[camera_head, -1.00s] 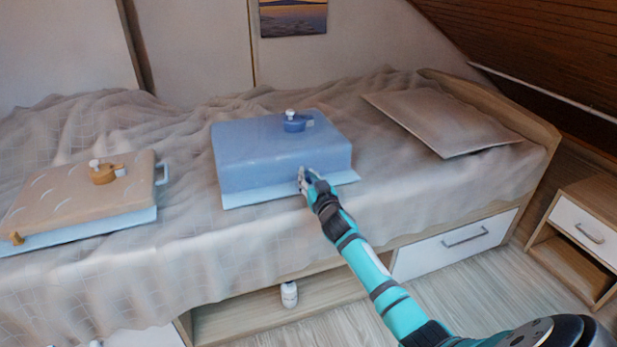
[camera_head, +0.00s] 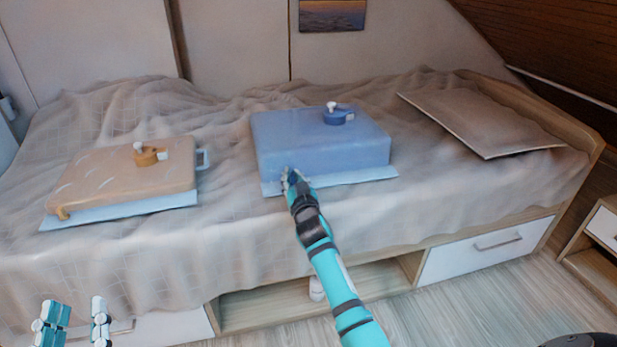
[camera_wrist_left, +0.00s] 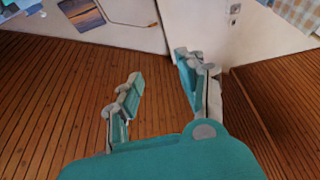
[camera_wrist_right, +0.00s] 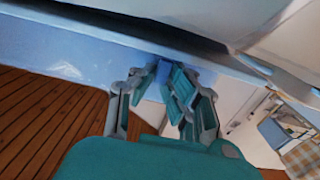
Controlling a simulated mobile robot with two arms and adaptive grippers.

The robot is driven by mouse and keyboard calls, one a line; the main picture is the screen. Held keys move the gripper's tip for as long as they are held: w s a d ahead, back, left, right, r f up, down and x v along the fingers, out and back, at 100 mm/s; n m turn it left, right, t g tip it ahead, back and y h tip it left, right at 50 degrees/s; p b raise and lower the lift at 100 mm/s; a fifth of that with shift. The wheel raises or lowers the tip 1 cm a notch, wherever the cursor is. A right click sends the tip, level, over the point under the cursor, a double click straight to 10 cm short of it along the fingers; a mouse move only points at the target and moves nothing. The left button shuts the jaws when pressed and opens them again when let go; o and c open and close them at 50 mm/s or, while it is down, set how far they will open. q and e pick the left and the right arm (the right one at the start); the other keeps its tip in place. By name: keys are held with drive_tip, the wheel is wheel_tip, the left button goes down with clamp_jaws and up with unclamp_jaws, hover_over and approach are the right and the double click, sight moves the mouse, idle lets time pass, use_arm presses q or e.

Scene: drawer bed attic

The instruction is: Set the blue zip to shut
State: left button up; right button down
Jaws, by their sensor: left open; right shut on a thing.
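The blue case (camera_head: 320,145) lies on the bed on a pale blue sheet-like base (camera_head: 345,180). My right gripper (camera_head: 291,176) is at the case's front face, left of its middle, shut on a small blue piece that looks like the blue zip's pull. In the right wrist view the blue piece (camera_wrist_right: 155,90) shows between the fingertips, partly hidden by them, close below the case's edge. The zip's track is too small to make out. My left gripper (camera_head: 76,322) is open and empty, low at the left, in front of the bed; it also shows in the left wrist view (camera_wrist_left: 158,72).
An orange-tan case (camera_head: 125,178) with a light blue handle lies to the left on the bed. A blue round knob (camera_head: 338,117) sits on top of the blue case. A white bottle (camera_head: 316,290) stands in the shelf below.

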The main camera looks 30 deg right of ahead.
use_arm(q)
drive_tip(key=shift+s+r+t+h+b, duration=0.15)
drive_tip(key=shift+s+r+t, duration=0.15)
drive_tip(key=shift+r, duration=0.25)
drive_tip(key=shift+s+r+t+h+b, duration=0.1)
drive_tip(key=shift+s+r+t+h, duration=0.15)
drive_tip(key=shift+r+t, duration=0.25)
drive_tip(key=shift+s+r+t+h+b, duration=0.1)
drive_tip(key=shift+s+r+t, duration=0.2)
drive_tip(key=shift+r, duration=0.3)
use_arm(e)
drive_tip(key=shift+w+a, duration=0.15)
drive_tip(key=shift+a, duration=0.6)
drive_tip(key=shift+w+a, duration=0.15)
drive_tip(key=shift+a, duration=0.55)
drive_tip(key=c, duration=1.4)
unclamp_jaws()
drive_tip(key=shift+a, duration=0.1)
use_arm(q)
drive_tip(key=shift+a, duration=0.1)
use_arm(e)
drive_tip(key=shift+o, duration=0.2)
drive_tip(key=v, duration=1.2)
